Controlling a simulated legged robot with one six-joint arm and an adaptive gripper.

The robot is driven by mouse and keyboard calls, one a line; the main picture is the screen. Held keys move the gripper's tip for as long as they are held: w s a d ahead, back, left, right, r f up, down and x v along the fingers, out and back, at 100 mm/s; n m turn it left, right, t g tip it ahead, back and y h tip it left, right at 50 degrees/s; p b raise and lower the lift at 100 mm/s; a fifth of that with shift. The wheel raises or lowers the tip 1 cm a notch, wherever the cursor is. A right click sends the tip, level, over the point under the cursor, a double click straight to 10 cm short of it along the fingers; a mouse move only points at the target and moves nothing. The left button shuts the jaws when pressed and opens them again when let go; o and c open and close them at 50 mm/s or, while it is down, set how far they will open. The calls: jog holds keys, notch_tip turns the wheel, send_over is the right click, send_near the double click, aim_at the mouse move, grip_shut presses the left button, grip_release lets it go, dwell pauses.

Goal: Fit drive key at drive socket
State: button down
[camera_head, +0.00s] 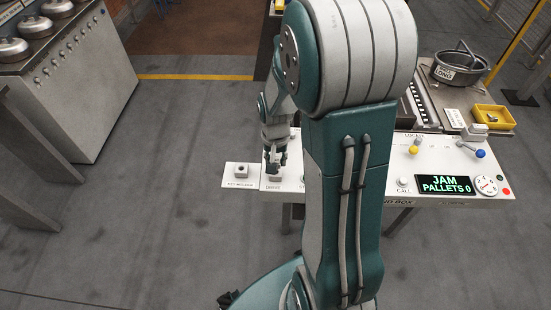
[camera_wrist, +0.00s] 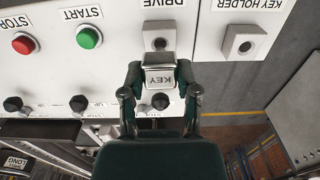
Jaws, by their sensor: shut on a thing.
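My gripper (camera_wrist: 158,76) is shut on the drive key, a pale block marked KEY (camera_wrist: 159,78), with one finger on each side. The drive socket (camera_wrist: 159,42), a square block with a dark hole under the DRIVE label, shows just beyond the key in the wrist view. Its hole is visible, so the key is not seated in it. The height gap between them cannot be told. In the head view my gripper (camera_head: 275,160) points down over the drive socket (camera_head: 274,178). The key is hard to make out there.
The key holder (camera_wrist: 243,43) stands empty beside the drive socket. Red (camera_wrist: 24,43) and green (camera_wrist: 89,38) buttons and several black knobs sit on the white panel. The jam display (camera_head: 445,185) and a yellow tray (camera_head: 494,117) are at the right.

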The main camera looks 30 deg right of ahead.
aim_at(276, 160)
jog(key=shift+f, duration=1.55)
jog(key=shift+c, duration=1.3)
grip_release()
notch_tip(276, 160, up, 12)
jog(key=shift+f, duration=0.1)
